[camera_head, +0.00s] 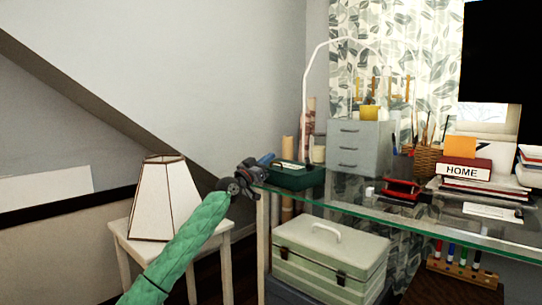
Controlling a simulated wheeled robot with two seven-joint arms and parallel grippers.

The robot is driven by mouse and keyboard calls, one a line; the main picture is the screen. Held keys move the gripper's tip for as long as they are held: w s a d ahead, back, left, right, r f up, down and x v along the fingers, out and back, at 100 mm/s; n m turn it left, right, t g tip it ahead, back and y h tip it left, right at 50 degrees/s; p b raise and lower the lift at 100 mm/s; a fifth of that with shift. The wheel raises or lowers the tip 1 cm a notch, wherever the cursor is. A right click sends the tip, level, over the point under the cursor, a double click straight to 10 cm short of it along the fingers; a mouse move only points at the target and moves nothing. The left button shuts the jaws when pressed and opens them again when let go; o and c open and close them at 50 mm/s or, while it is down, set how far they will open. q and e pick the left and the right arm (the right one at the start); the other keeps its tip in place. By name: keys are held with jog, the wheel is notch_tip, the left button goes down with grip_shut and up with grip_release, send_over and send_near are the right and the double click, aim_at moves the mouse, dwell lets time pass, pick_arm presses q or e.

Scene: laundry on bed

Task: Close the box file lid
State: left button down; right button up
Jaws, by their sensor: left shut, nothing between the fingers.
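A dark green box (296,177), which looks like the box file, sits on the left end of the glass desk. It is small in view, and I cannot tell how far its lid is open. My left arm comes up from the bottom in a green sleeve. My left gripper (266,160) is shut and empty at the box's left side, near the desk's corner. It overlaps the box's left edge in view, and I cannot tell if they touch. My right gripper is not in view.
The glass desk (415,222) also holds a grey drawer unit (358,152), a red tray (402,191) and a HOME binder (466,171). A lamp (163,200) stands on a white side table at the left. A pale green case (330,262) stands below the desk.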

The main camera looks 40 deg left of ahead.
pick_arm(q)
jog(key=v, duration=0.7)
jog(key=shift+s+f, duration=0.15)
jog(key=shift+f, duration=0.2)
jog(key=shift+a, duration=0.1)
